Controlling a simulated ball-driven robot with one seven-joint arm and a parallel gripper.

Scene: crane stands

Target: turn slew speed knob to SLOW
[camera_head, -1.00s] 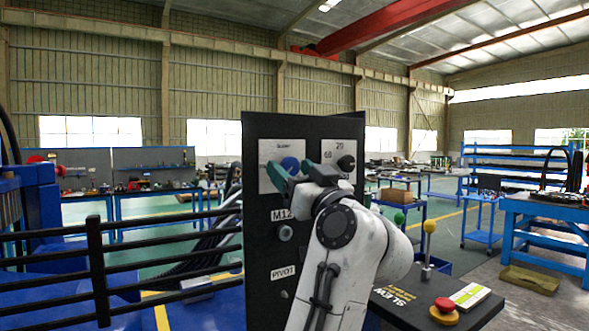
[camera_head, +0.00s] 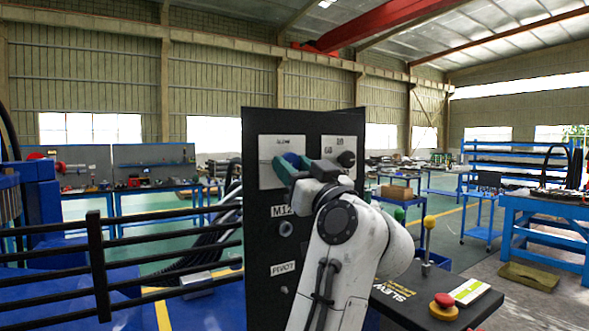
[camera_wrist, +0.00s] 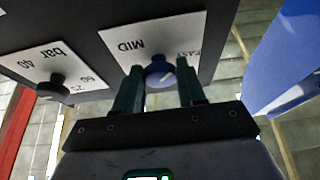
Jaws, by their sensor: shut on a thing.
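A blue round knob (camera_wrist: 159,73) with a white pointer mark sits on a white plate (camera_wrist: 182,36) on the black panel, with MID and FAST lettering in the wrist view. In the head view the knob (camera_head: 291,160) shows beneath part of a SLOW label. My gripper (camera_wrist: 160,85) has its two green fingers on either side of the knob, shut on it. In the head view my gripper (camera_head: 300,168) reaches the panel from the right and partly covers the plate.
A black knob (camera_head: 346,159) on a bar gauge plate is just right of my gripper. The black panel (camera_head: 262,235) carries M12 and PIVOT labels. A console with a red stop button (camera_head: 444,300) and a yellow-topped lever (camera_head: 428,223) stands to the right.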

